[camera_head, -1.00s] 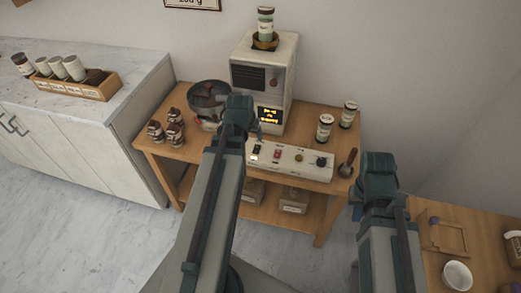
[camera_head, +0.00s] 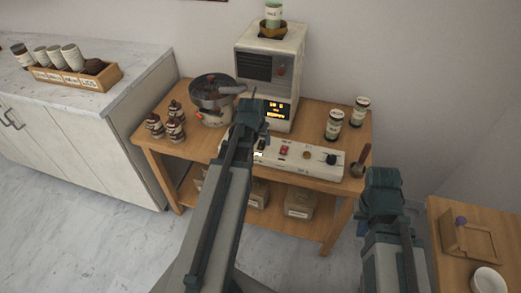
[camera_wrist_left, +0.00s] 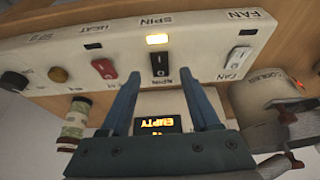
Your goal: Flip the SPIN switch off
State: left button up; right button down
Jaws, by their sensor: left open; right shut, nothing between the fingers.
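The black SPIN switch (camera_wrist_left: 159,63) is on the white control panel (camera_wrist_left: 205,38), below a glowing lamp (camera_wrist_left: 157,39) in the left wrist view. My left gripper (camera_wrist_left: 160,88) is open and empty. Its two blue fingers straddle the SPIN switch's line in that view, with their tips just short of it; contact cannot be told. In the head view my left gripper (camera_head: 263,128) hangs over the left part of the panel (camera_head: 318,161) and hides part of it. My right gripper (camera_head: 364,222) is shut and empty, right of the wooden cart.
A red HEAT switch (camera_wrist_left: 104,69) and a pale FAN switch (camera_wrist_left: 238,57) flank the SPIN switch. The roaster (camera_head: 266,68) stands behind the panel, with a metal pan (camera_head: 211,92) at its left. Jars (camera_head: 334,125) stand at the right. A side table (camera_head: 465,275) is at lower right.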

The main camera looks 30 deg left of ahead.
aim_at(261, 145)
pick_arm(q)
jog(key=b+x, duration=0.2)
jog(key=x, duration=0.1)
jog(key=shift+f, duration=0.1)
pick_arm(e)
notch_tip(261, 145, down, 3)
jog(key=shift+r, duration=0.1)
pick_arm(q)
grip_shut()
